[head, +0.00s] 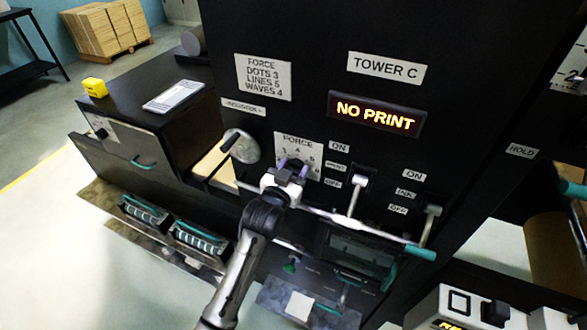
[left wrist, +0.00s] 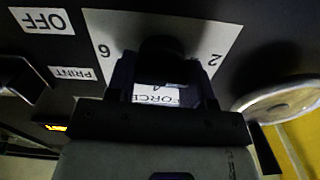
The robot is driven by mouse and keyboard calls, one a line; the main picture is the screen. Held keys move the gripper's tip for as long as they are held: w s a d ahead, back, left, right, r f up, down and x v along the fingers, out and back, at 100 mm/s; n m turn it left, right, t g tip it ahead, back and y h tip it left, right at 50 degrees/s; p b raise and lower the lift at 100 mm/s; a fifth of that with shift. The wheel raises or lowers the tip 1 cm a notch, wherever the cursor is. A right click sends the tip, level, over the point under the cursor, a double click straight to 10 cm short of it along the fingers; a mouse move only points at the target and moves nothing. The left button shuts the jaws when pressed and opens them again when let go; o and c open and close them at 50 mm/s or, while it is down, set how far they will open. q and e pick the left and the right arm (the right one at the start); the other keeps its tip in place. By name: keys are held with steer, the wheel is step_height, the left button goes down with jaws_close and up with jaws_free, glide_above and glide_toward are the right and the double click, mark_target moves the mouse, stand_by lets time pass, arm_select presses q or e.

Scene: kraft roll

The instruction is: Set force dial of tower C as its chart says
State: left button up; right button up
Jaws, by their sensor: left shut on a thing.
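The force dial plate (head: 297,143) is a white square on the dark front of tower C, marked FORCE with numbers around it. My left gripper (head: 291,169) is shut on the dial's dark knob (left wrist: 162,46) and covers much of the plate. In the left wrist view the plate shows 6, 2 and 4 around the knob, with the word FORCE between the fingers. I cannot tell which number the knob points to. The chart (head: 263,77) reads FORCE, DOTS 3, LINES 5, WAVES 4. The TOWER C sign (head: 386,68) is to its right. My right gripper is not in view.
A lit display (head: 375,113) reads NO PRINT. Two levers (head: 357,192) (head: 431,222) with ON and OFF labels stand right of the dial. A round metal part (head: 243,148) sticks out left of it. A bar with a teal grip (head: 420,253) runs below.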

arm_select(q)
steer(key=m+p, duration=0.1)
steer(key=m, duration=0.2)
steer(key=m+p, duration=0.1)
steer(key=m, duration=0.2)
steer(key=shift+d, duration=0.1)
steer(key=shift+f+m, duration=0.1)
steer(key=shift+m, duration=0.7)
steer(key=o, duration=0.9)
steer(key=shift+s, duration=0.1)
